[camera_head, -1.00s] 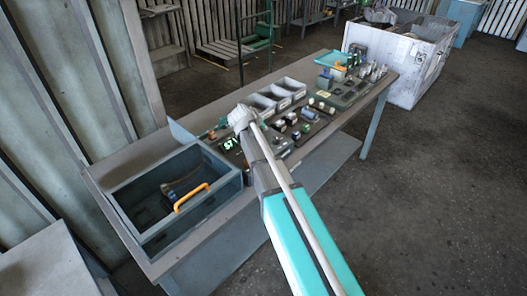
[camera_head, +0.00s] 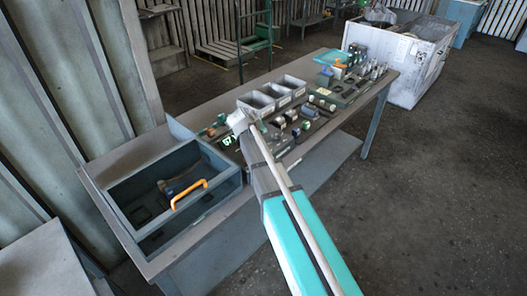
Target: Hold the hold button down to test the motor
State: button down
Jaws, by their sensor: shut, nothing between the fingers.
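My arm reaches from the lower right over the workbench (camera_head: 150,145). Its pale wrist end (camera_head: 239,120) is above the bench's middle part, in front of the grey bins. My gripper's fingers cannot be made out; they are hidden at or behind the wrist. A small green lit display (camera_head: 229,140) shows just below the wrist, on the dark panel. Small parts and controls (camera_head: 290,115) stand on the panel to the right. The hold button cannot be singled out, and I cannot see whether anything touches it.
A grey-blue open box (camera_head: 130,228) with an orange handle (camera_head: 188,194) takes up the bench's near left end. Grey bins (camera_head: 256,101) line the back edge. More fixtures (camera_head: 345,80) stand at the far right end. A white crate (camera_head: 405,62) stands beyond the bench.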

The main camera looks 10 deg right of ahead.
jog(key=shift+f+b, duration=2.5)
jog(key=shift+f, duration=0.3)
jog(key=shift+f, duration=0.2)
jog(key=shift+f+b, duration=0.2)
jog(key=shift+b, duration=0.2)
jog(key=shift+f+b, duration=0.4)
jog(key=shift+b, duration=0.05)
jog(key=shift+r, duration=0.1)
dwell(2.2)
jog(key=shift+r+p, duration=0.75)
jog(key=shift+p, duration=0.15)
jog(key=shift+r+p, duration=2.5)
jog(key=shift+r, duration=0.05)
